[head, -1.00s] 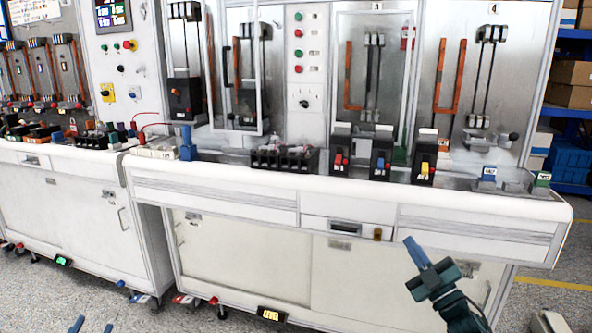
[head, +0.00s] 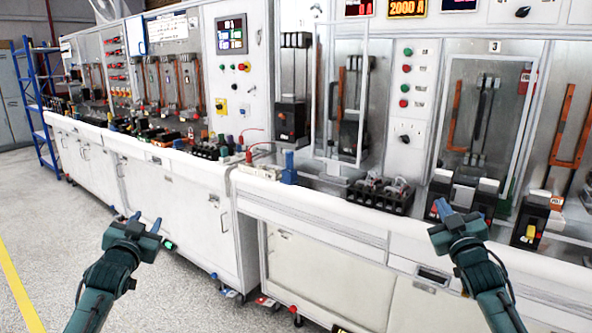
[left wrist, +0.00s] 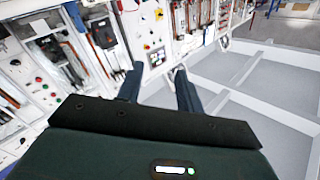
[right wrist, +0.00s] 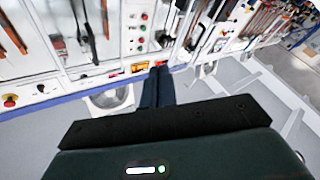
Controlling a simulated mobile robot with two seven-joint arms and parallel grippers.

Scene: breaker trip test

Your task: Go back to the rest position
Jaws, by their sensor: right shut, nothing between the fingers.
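My left gripper (head: 145,226) is at the lower left in the head view, over the grey floor in front of the benches. Its two blue fingers stand apart with nothing between them, which also shows in the left wrist view (left wrist: 157,82). My right gripper (head: 457,211) is at the right in the head view, in front of the white bench's edge. Its fingers lie together and empty in the right wrist view (right wrist: 158,84). Neither gripper holds anything.
The white test bench (head: 330,231) runs along the right, with black breakers (head: 380,194) on its top. A second bench (head: 180,192) and a blue shelf rack (head: 38,110) stand farther left. The floor (head: 60,220) at left is clear, with a yellow line.

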